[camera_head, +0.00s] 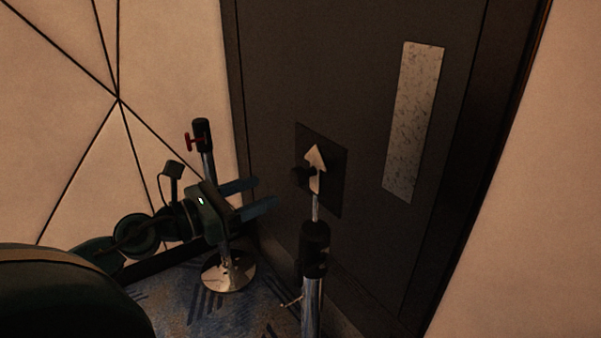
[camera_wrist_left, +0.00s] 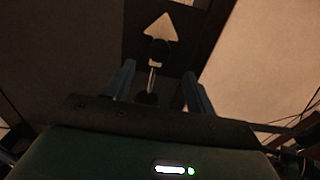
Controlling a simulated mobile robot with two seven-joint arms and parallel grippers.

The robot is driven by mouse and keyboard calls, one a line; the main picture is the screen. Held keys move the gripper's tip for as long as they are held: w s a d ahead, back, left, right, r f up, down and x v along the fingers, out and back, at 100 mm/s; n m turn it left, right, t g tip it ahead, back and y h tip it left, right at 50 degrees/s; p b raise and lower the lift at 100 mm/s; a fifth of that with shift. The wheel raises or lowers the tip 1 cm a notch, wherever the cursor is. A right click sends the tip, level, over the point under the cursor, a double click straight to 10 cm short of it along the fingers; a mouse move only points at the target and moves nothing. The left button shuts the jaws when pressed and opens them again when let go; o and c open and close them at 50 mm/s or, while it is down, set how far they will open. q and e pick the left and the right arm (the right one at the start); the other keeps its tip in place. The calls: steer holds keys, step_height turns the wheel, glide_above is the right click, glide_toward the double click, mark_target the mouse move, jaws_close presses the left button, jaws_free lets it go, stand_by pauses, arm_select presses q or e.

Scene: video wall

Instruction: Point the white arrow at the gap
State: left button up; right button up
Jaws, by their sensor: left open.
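The white arrow (camera_head: 316,158) is in front of a dark square plate (camera_head: 334,177) on the dark door-like panel, its tip pointing up in the head view. A dark knob (camera_head: 303,174) sits at its lower left. In the left wrist view the arrow (camera_wrist_left: 160,27) also points up, with its dark knob (camera_wrist_left: 158,51) below. My left gripper (camera_head: 266,194) is open and empty, left of and a little below the arrow, fingers toward it. In the wrist view its fingertips (camera_wrist_left: 158,70) are apart, below the arrow. I cannot make out which opening is the gap. My right gripper is not in view.
A chrome stand with a black collar (camera_head: 315,240) rises below the arrow. Another stand (camera_head: 202,135) with a red handle and round chrome base (camera_head: 229,274) is behind my left gripper. A speckled metal plate (camera_head: 413,120) is on the panel (camera_head: 370,50). Pale walls flank it.

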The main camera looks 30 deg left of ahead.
mark_target(294, 180)
arm_select(q)
steer(key=x, duration=0.5)
steer(key=shift+w+d+f, duration=0.1)
steer(key=shift+f, duration=0.05)
steer(key=shift+w+d+b, duration=0.25)
steer(key=shift+w+b, duration=0.45)
steer(key=shift+b, duration=0.05)
steer(key=shift+w+d+f+b, duration=0.1)
steer(key=shift+w+f+b, duration=0.2)
steer(key=shift+b, duration=0.4)
steer(key=shift+w+d+b, duration=0.15)
steer(key=shift+w+b, duration=0.1)
steer(key=shift+b, duration=0.45)
steer(key=shift+w+d+r+b, duration=0.15)
steer(key=shift+w+b, duration=0.3)
steer(key=shift+b, duration=0.5)
steer(key=shift+w+d+r+b, duration=0.1)
steer(key=shift+w+r+b, duration=0.15)
steer(key=shift+b, duration=0.35)
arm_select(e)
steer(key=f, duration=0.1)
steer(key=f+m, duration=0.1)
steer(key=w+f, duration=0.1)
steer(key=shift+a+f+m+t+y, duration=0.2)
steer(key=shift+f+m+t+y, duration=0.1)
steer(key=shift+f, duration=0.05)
